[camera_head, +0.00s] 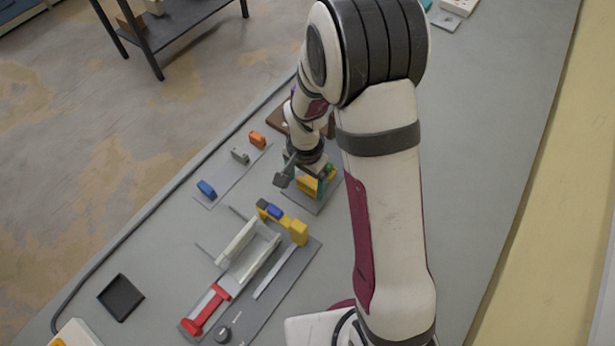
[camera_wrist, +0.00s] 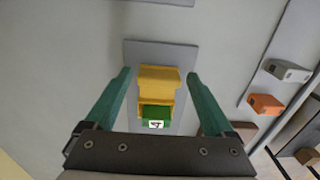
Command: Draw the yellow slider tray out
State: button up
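A yellow housing (camera_wrist: 158,78) sits on a grey base plate (camera_wrist: 160,50) under my gripper (camera_wrist: 158,73). On its side nearer my gripper's body, a yellow frame holds a green block (camera_wrist: 155,113) with a white label marked 4. I cannot tell how far the yellow slider tray is drawn out. My gripper is open, with one teal finger on each side of the yellow parts and visible gaps between. In the head view, my gripper (camera_head: 311,174) is low over the yellow housing (camera_head: 307,184) and partly hides it.
A grey fixture with a red handle (camera_head: 207,309), a pale channel (camera_head: 248,250) and a yellow block (camera_head: 298,232) lies in front. Blue (camera_head: 206,188), grey (camera_head: 240,155) and orange (camera_head: 257,139) pieces lie to the left. A black tray (camera_head: 120,297) sits front left.

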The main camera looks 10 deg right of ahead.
jog(key=shift+o, duration=0.6)
jog(key=shift+r, duration=0.25)
notch_tip(320, 180, up, 15)
jog(key=shift+r, duration=0.2)
jog(key=s+r+n+y, duration=0.1)
jog(key=s+r+n, duration=0.2)
jog(key=s, duration=1.8)
jog(key=shift+d+y, duration=0.4)
jog(key=shift+d, duration=0.05)
